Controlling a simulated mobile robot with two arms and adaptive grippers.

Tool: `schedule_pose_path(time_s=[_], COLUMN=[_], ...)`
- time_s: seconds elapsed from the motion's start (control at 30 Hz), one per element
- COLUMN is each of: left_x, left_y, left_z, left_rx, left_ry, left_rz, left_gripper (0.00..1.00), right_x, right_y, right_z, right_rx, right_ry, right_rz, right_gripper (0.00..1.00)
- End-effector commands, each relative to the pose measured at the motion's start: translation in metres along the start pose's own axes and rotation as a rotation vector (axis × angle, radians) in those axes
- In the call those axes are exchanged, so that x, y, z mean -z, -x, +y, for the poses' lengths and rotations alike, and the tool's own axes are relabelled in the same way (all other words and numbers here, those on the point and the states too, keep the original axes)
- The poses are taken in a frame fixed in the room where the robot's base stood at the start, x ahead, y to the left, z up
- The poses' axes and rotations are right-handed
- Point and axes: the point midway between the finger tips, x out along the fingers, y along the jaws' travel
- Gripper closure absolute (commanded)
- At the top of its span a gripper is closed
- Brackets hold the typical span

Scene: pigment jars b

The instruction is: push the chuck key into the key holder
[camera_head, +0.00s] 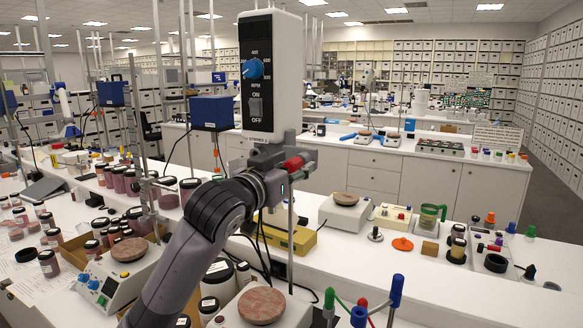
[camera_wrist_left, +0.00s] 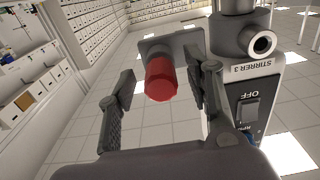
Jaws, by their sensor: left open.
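My left gripper (camera_head: 274,168) is at the lower end of the stirrer in the head view. In the left wrist view my left gripper (camera_wrist_left: 168,76) is open, with one finger on each side of a red cylindrical knob (camera_wrist_left: 161,82). Gaps show between the knob and both fingers. The knob sticks out of a grey block (camera_wrist_left: 178,44) beside the stirrer; the red knob also shows in the head view (camera_head: 294,163). I cannot tell whether this red part is the chuck key, and I cannot make out the key holder. My right gripper is not in view.
The stirrer (camera_head: 271,75) stands upright close above my gripper, and its labelled body (camera_wrist_left: 256,88) shows at the right in the wrist view. Blue boxes (camera_head: 211,112) and metal rods stand to the left. Jars (camera_head: 49,263) and hotplates crowd the white bench.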

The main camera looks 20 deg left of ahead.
Motion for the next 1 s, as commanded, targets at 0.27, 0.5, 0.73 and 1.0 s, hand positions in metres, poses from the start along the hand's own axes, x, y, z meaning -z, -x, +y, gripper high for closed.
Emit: schedule_pose_path(time_s=[0.27, 0.5, 0.73, 1.0], left_x=[0.000, 0.000, -0.001, -0.001], left_y=[0.017, 0.067, 0.106, 0.120], left_z=[0.000, 0.000, 0.000, 0.000], left_rx=[0.000, 0.001, 0.000, 0.000], left_ry=[-0.001, -0.003, -0.001, -0.001], left_rz=[0.000, 0.002, 0.000, -0.001], left_gripper=[0.53, 0.53, 0.53, 0.53], right_x=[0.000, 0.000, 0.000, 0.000], right_y=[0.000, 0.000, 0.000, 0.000], right_z=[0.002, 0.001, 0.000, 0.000], right_rx=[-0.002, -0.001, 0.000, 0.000], right_ry=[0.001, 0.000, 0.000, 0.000], right_rz=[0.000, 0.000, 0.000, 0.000], right_gripper=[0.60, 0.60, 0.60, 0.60])
